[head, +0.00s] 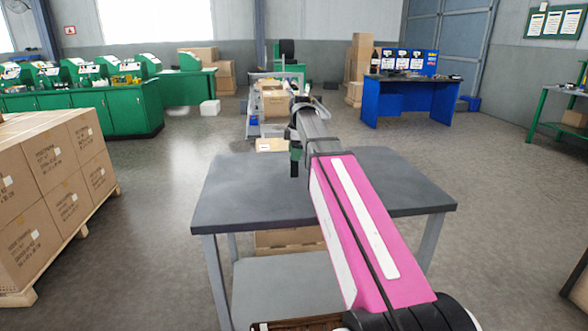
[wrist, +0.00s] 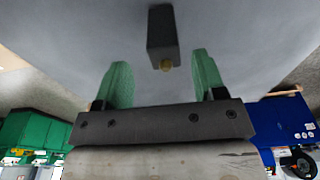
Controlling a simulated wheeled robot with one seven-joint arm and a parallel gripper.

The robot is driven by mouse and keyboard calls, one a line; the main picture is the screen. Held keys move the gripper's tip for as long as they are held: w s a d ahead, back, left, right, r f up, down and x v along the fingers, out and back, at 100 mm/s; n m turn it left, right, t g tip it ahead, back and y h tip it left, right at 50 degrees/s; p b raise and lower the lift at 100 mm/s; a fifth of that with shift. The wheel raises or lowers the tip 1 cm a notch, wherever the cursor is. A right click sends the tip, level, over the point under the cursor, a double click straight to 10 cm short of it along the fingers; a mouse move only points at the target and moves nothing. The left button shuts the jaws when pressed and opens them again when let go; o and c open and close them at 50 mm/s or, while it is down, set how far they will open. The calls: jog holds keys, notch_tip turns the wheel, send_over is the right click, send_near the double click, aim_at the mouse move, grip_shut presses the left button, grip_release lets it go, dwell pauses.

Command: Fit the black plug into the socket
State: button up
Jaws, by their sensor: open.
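A dark block with a yellowish tip (wrist: 162,32), which looks like the black plug, lies against the grey tabletop in the wrist view. My gripper (wrist: 160,62) has two green fingers spread apart, with nothing clamped between them. The plug's body is just beyond the fingertips, and its yellow tip shows in the gap between them. I cannot tell the height between fingers and plug. In the head view my gripper (head: 295,163) hangs over the grey table (head: 245,195), and the plug cannot be made out there. I cannot make out a socket in either view.
The visible tabletop is mostly bare; my arm hides part of it. A pallet of cartons (head: 60,180) stands at left. Green benches (head: 110,110) are at back left, a loaded cart (head: 272,105) behind the table, and a blue desk (head: 412,95) at back right.

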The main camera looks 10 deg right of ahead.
aim_at(293, 163)
jog(key=f, duration=0.5)
jog(key=shift+s+a, duration=0.2)
jog(key=shift+a, duration=0.1)
jog(key=shift+r, duration=0.1)
jog(key=c, duration=1.1)
